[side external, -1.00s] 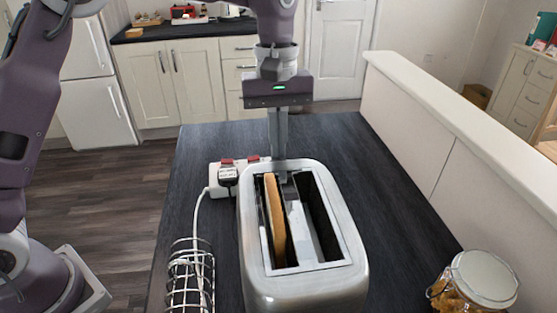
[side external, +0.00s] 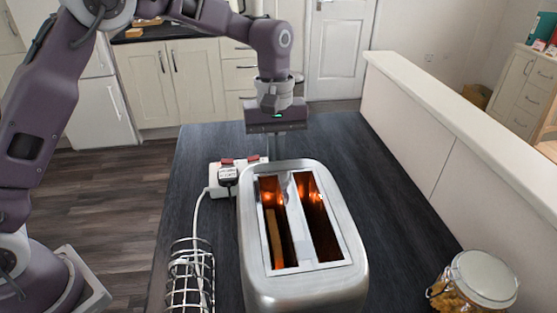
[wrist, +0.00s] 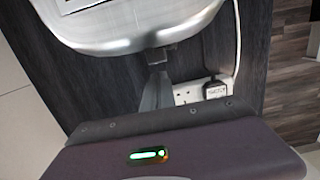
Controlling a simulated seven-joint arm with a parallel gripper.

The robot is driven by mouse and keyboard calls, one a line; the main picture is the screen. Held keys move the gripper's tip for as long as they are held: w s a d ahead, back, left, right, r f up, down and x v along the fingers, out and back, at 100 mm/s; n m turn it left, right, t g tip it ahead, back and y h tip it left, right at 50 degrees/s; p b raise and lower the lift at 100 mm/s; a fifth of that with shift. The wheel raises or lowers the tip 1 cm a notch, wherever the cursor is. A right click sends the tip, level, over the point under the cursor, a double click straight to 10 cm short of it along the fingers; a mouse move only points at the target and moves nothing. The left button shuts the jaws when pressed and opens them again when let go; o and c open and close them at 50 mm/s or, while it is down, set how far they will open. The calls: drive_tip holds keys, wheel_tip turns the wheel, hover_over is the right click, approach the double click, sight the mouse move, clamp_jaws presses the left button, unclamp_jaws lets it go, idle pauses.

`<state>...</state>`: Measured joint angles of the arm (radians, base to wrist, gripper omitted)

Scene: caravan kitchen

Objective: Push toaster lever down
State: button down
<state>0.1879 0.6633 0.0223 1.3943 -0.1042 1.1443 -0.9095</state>
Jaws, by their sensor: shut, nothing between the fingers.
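The silver toaster (side external: 346,240) stands on the dark worktop, and both its slots glow orange inside. A slice of bread (side external: 274,236) sits low in the left slot; the right slot looks empty. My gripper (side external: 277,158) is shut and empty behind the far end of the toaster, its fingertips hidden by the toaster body. In the wrist view my shut fingers (wrist: 157,88) reach to a small dark lever (wrist: 158,58) on the toaster's end, just below its rim. I cannot tell if they still touch it.
A white socket strip (side external: 217,186) with a plug and cable lies left of the toaster. A wire rack (side external: 190,272) stands at the front left and a glass jar (side external: 474,285) at the front right. The worktop (side external: 390,205) right of the toaster is clear.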

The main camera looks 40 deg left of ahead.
drive_tip(key=shift+w+a+r, duration=0.15)
drive_tip(key=shift+w+a, duration=0.05)
wheel_tip(320, 180, up, 7)
drive_tip(key=shift+w+a, duration=0.25)
idle(0.4)
